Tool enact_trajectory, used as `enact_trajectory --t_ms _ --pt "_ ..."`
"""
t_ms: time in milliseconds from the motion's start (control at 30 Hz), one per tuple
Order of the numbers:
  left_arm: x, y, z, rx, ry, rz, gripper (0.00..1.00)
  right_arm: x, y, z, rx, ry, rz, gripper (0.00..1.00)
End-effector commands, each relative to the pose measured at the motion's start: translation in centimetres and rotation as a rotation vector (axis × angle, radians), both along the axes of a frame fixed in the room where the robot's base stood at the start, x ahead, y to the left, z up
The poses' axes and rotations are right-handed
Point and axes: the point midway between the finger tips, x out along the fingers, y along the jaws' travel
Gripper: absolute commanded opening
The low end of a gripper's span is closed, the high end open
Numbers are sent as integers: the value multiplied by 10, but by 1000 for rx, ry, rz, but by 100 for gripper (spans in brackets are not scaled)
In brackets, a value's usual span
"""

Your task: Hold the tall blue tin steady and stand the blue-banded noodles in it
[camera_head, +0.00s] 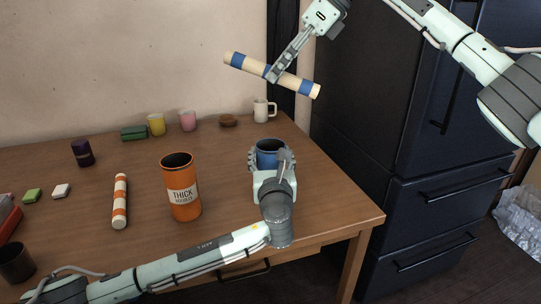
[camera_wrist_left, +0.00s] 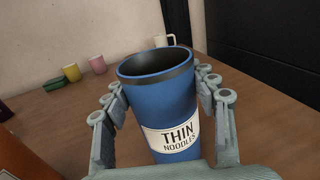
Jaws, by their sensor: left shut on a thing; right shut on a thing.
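The tall blue tin (camera_head: 268,148) stands upright on the table near its right side. In the left wrist view the blue tin (camera_wrist_left: 160,95) shows a white "THIN NOODLES" label and an open, dark mouth. My left gripper (camera_head: 270,162) is shut around the tin; its fingers also show on both sides in the left wrist view (camera_wrist_left: 165,98). The blue-banded noodles (camera_head: 299,85) are a long cream roll with blue bands. My right gripper (camera_head: 272,75) is shut on the roll near its middle. The roll is in the air above the tin, tilted and nearly level, its right end lower.
An orange "THICK NOODLES" tin (camera_head: 181,190) and an orange-banded roll (camera_head: 120,202) are left of the blue tin. A dark cabinet (camera_head: 400,150) stands right.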

Motion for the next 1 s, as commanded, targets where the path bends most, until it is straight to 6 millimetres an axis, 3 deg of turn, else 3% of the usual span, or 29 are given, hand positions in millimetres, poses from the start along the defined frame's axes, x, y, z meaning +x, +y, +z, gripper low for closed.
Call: enact_trajectory --t_ms 1000 --pt "0 0 0 1 1 0 28 0 0 -72 0 1 0 0"
